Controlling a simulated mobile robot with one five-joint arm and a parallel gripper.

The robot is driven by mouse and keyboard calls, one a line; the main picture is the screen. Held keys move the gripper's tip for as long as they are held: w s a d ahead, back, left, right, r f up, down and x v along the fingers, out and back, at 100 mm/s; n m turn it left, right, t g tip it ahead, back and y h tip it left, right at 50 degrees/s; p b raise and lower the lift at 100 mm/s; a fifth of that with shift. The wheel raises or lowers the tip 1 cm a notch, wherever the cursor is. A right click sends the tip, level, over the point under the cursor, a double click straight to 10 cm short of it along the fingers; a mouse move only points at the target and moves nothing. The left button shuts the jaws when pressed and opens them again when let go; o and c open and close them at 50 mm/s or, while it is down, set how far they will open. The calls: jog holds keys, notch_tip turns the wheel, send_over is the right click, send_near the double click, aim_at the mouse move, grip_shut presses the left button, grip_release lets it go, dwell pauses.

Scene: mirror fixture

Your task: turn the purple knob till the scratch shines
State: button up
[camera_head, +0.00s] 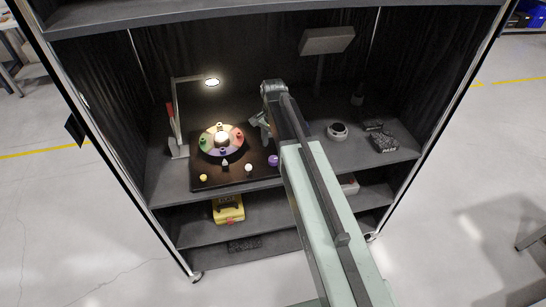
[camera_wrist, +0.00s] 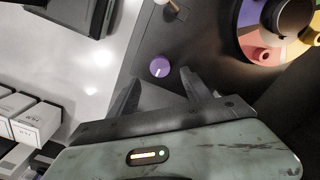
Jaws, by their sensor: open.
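The purple knob (camera_head: 273,160) sits at the right front corner of a dark board (camera_head: 235,180). In the wrist view the purple knob (camera_wrist: 160,67) shows a pale pointer line on its top. My gripper (camera_wrist: 160,80) is open and empty, and the knob appears just beyond and between its fingertips. I cannot tell the height gap between them. In the head view my gripper (camera_head: 262,124) is over the board's right side. A round disc with coloured segments (camera_head: 207,148) and a bright centre lies on the board; it also shows in the wrist view (camera_wrist: 252,37). I cannot make out a scratch.
A lit lamp (camera_head: 211,82) stands over the disc at left. A round white-rimmed item (camera_head: 337,131) and dark blocks (camera_head: 383,141) lie at right. Curtains and shelves enclose the space.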

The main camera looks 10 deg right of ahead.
aim_at(273, 159)
notch_tip(273, 159, down, 8)
jog(key=b, duration=0.6)
jog(key=shift+r+b, duration=0.25)
jog(key=shift+b, duration=0.1)
jog(key=shift+r, duration=0.15)
grip_shut()
jog(key=shift+n, duration=0.4)
jog(key=n, duration=0.3)
jog(key=shift+n, duration=0.4)
jog(key=n, duration=0.4)
jog(key=shift+n, duration=0.3)
jog(key=n, duration=0.4)
jog(key=shift+d, duration=0.1)
jog(key=shift+n, duration=2.2)
